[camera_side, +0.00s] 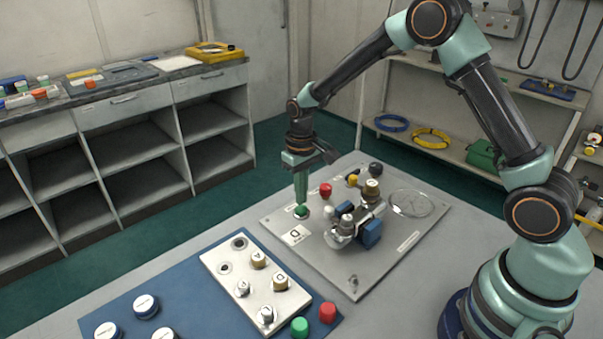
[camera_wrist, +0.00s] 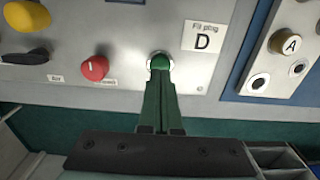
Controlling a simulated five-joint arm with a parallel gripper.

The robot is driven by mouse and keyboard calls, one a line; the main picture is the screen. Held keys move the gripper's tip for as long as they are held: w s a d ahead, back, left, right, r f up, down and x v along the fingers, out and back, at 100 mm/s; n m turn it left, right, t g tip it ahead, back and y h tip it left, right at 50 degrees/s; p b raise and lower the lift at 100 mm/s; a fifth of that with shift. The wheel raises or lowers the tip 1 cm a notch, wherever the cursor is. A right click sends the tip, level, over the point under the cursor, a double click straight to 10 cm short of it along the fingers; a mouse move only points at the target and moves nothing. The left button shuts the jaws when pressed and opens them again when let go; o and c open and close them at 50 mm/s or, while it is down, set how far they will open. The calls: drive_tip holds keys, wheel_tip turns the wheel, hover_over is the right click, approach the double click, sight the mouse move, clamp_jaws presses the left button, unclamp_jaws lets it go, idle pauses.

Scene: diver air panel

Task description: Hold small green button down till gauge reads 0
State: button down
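The small green button (camera_side: 301,212) sits at the left edge of the grey panel (camera_side: 345,281). It also shows in the wrist view (camera_wrist: 159,62), in a pale ring beside a label reading D. My gripper (camera_side: 300,203) points straight down at it, its green fingers together. In the wrist view my gripper's fingertips (camera_wrist: 160,78) meet the button and partly cover it; I cannot tell how far it is pressed. A round, clear-faced gauge (camera_side: 411,204) lies at the panel's right; its reading is too small to make out.
A red knob (camera_side: 326,190) and a yellow knob (camera_side: 352,180) stand near my gripper, with metal valve fittings (camera_side: 346,221) and a blue block (camera_side: 370,234) in mid-panel. A white plug board (camera_side: 224,251) lies on a blue mat (camera_side: 199,312) in front.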

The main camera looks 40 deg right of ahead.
drive_tip(key=shift+f, duration=1.1)
idle(2.8)
idle(2.6)
drive_tip(key=shift+r, duration=3.55)
